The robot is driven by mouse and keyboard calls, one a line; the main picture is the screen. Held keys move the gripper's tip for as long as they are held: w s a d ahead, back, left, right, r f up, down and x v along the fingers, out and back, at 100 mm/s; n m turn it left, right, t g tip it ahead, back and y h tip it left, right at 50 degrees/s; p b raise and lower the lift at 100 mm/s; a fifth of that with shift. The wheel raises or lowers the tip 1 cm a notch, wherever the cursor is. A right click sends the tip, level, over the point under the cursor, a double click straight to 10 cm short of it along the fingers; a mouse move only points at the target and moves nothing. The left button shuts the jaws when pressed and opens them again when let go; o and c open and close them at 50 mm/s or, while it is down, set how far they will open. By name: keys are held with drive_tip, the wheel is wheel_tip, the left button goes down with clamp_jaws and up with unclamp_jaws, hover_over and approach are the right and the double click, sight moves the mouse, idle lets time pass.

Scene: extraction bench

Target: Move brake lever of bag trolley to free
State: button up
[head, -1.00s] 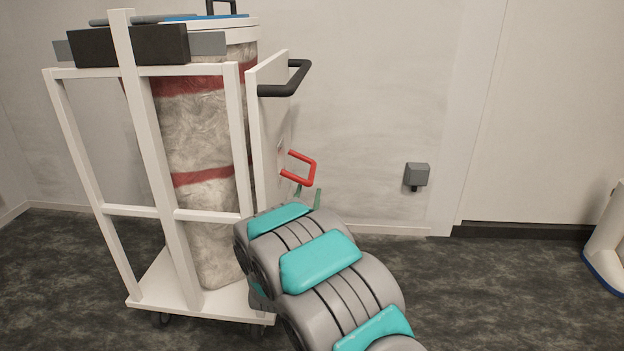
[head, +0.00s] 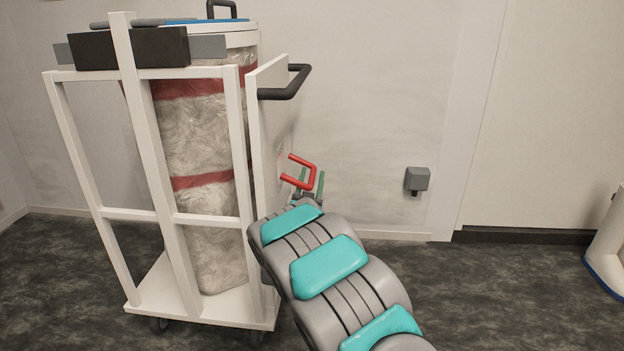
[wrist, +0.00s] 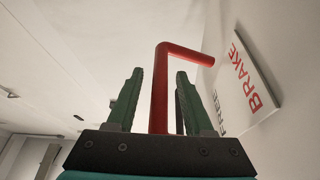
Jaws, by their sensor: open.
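The white bag trolley (head: 187,216) stands at the left in the head view, holding a tall wrapped bag with dark red bands. Its red brake lever (head: 312,172) sticks out from the white side panel. In the wrist view the red lever (wrist: 161,90) rises between the two green fingers and bends right at its top. My gripper (wrist: 157,90) is open, with one finger on each side of the lever and gaps visible. In the head view my gripper (head: 309,184) is at the lever, its lower part hidden behind my arm.
A label plate (wrist: 250,84) reading BRAKE and FREE is right of the lever in the wrist view. A black handle (head: 290,85) juts from the trolley panel above. A grey wall box (head: 417,180) is to the right. Dark floor at the right is mostly clear.

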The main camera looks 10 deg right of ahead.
clamp_jaws()
idle(1.4)
